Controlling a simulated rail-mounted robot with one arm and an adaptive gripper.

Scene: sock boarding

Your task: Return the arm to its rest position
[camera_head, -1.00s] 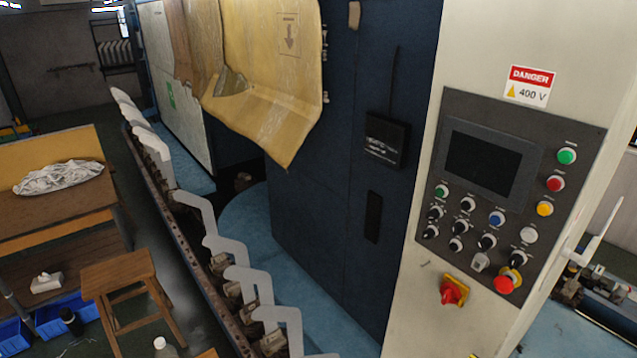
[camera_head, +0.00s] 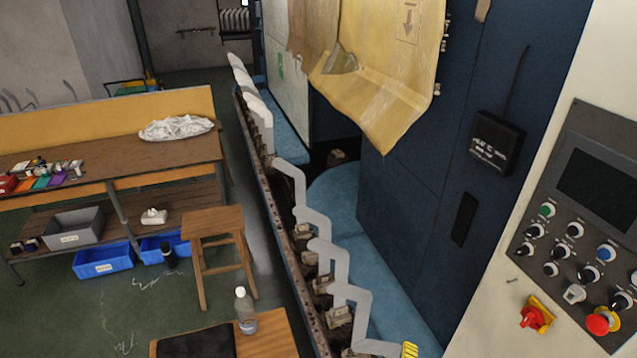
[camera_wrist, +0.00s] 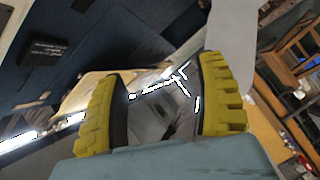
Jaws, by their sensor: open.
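My gripper (camera_wrist: 160,84) shows in the wrist view with its two yellow ribbed fingers spread wide apart. It is open and nothing is held between the fingers. In the head view only a small yellow piece that looks like one of its fingertips (camera_head: 410,350) shows at the bottom edge, by the nearest grey sock form (camera_head: 352,305). The rest of my arm is out of view there. A pale flat form (camera_wrist: 232,45) stands close behind the right finger in the wrist view; whether they touch I cannot tell.
A row of forms on a dark rail (camera_head: 285,255) runs along the blue machine (camera_head: 420,180). The control panel (camera_head: 590,220) is at the right. A wooden stool (camera_head: 215,222), a workbench (camera_head: 100,165) and a bottle (camera_head: 244,310) on a small table stand left.

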